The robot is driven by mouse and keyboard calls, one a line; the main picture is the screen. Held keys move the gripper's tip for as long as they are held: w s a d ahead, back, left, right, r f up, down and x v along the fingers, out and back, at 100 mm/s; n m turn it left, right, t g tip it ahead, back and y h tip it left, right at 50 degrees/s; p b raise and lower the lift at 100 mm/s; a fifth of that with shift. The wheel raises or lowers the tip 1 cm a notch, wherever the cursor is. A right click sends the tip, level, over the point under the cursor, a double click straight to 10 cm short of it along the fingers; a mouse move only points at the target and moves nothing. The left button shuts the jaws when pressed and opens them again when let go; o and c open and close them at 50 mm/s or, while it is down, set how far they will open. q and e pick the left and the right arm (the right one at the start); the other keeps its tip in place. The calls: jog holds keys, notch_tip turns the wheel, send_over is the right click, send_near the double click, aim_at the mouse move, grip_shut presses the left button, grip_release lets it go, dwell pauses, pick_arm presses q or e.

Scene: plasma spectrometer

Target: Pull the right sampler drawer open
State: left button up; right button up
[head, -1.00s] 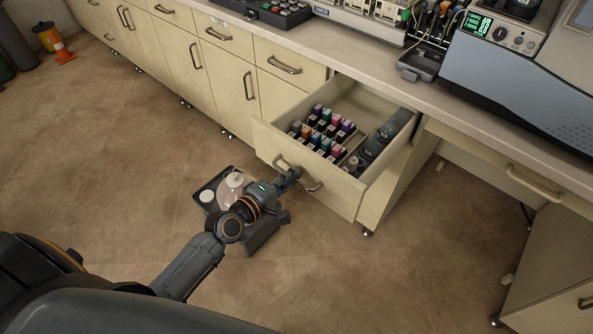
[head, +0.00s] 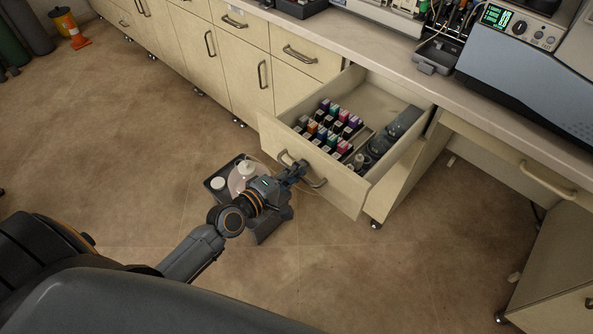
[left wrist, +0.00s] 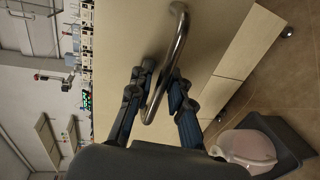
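The beige drawer (head: 318,172) under the counter stands well open and holds several rows of coloured boxes (head: 330,128) and grey cylindrical items. Its bar handle (head: 318,184) is on the front panel. My left gripper (head: 296,170) is at the left part of this handle. In the left wrist view the handle (left wrist: 180,30) passes between the two fingers of my left gripper (left wrist: 160,84), which look closed against it. My right gripper is in neither view.
A dark tray cart (head: 218,184) with white vessels stands on the floor beside my left wrist. Closed drawers and doors (head: 235,80) line the left; another handled drawer (head: 548,180) is at the right. Instruments (head: 530,60) stand on the counter.

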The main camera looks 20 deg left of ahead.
pick_arm(q)
jog(key=shift+s, duration=0.1)
jog(key=v, duration=1.2)
jog(key=s+a+f+m+g+y+p, duration=0.1)
jog(key=s+a+f+m+g+y, duration=0.15)
jog(key=f, duration=1.05)
jog(key=s+a+f+m+g+y, duration=0.2)
jog(key=s+a+f+m+g, duration=0.15)
jog(key=f, duration=0.95)
jog(key=s+d+f+m+g, duration=0.2)
jog(key=s+f+m, duration=0.1)
jog(key=s+f, duration=0.3)
jog(key=s+d+f+m+g, duration=0.2)
jog(key=s+f+m+g, duration=0.1)
jog(key=s+f, duration=0.4)
jog(key=s+d+f+m+g+p, duration=0.1)
jog(key=s+f+m, duration=0.3)
jog(key=s, duration=0.8)
notch_tip(320, 180, down, 2)
jog(key=shift+d+f+m+g+y, duration=0.15)
jog(key=shift+d+m+g+y, duration=0.25)
jog(key=shift+d+g, duration=0.4)
